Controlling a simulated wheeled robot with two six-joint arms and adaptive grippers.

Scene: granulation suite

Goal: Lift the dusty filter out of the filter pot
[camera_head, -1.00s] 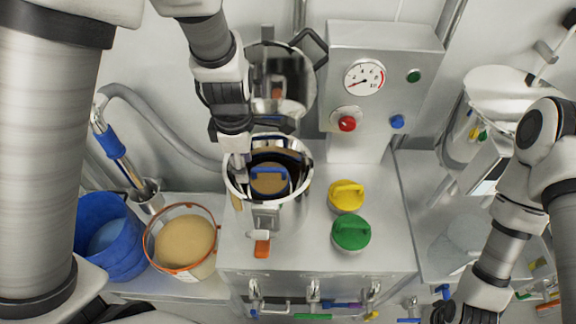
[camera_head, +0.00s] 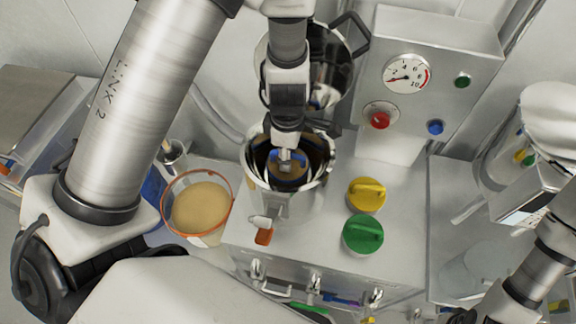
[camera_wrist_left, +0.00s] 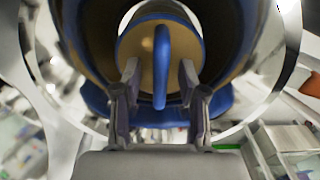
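The dusty filter (camera_wrist_left: 137,48) is a tan disc with a blue rim and an upright blue bar handle (camera_wrist_left: 160,66). It sits inside the shiny metal filter pot (camera_head: 290,204), which stands on the steel cabinet. My left gripper (camera_head: 287,161) reaches down into the pot mouth over the filter. In the left wrist view my left gripper (camera_wrist_left: 160,78) is open, with one finger on each side of the handle and gaps between. In the head view the gripper hides part of the filter. My right arm comes in at the lower right; its fingertips do not show.
The pot's mirror-like lid (camera_head: 333,68) stands open behind it. A gauge panel (camera_head: 436,73) rises behind right. A yellow knob (camera_head: 366,194) and a green knob (camera_head: 363,235) are right of the pot. An orange-rimmed tub of powder (camera_head: 200,207) stands left.

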